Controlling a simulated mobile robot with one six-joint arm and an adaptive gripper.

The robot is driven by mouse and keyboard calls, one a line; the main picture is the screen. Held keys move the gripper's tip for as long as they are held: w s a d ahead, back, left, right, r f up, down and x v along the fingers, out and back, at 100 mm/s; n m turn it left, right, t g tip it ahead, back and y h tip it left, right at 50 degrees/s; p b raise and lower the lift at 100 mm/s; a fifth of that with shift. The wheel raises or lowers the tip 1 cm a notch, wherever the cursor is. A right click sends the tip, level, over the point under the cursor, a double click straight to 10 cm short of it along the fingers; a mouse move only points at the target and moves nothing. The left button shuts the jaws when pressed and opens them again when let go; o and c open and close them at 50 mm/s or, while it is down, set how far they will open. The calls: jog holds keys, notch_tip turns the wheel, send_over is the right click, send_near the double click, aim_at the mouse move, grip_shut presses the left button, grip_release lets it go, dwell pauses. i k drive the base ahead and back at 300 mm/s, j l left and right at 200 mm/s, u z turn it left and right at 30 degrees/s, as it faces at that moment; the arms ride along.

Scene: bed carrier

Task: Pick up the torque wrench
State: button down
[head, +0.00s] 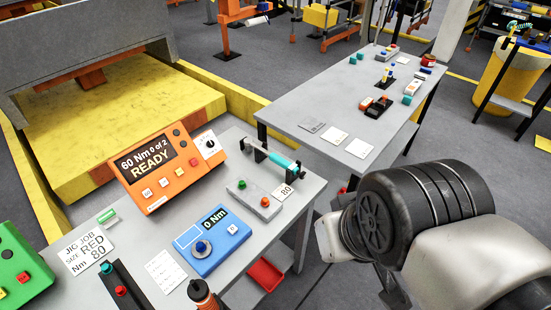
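A tool with a teal, cylindrical handle (283,162) lies across a dark stand at the back right of the near grey workbench (232,150). It looks like the torque wrench, though its head is too small to make out. A card reading 80 (286,190) lies in front of it. A black and orange tool end (204,294) also shows at the bottom edge, mostly cut off; I cannot tell what it is. My arm comes in from the right, beside the bench. My gripper's fingers do not show.
On the bench stand an orange controller (165,180) showing READY, a blue 0 Nm box (212,240), a grey button box (254,200) and a green box (18,265). A second table (330,105) with small parts stands behind. A red bin (265,275) sits below.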

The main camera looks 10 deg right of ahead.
aim_at(249, 143)
jog(key=i+l+u, duration=0.15)
jog(key=l, duration=0.2)
jog(key=i+l+u, duration=0.15)
jog(key=l, duration=0.25)
jog(key=i+l+u, duration=0.35)
jog(key=l, duration=0.5)
jog(key=i+l+u, duration=0.15)
jog(key=l, duration=0.3)
jog(key=i+l+u, duration=0.15)
jog(key=l, duration=0.3)
jog(key=i+l+u, duration=0.2)
jog(key=l, duration=0.25)
jog(key=k, duration=0.1)
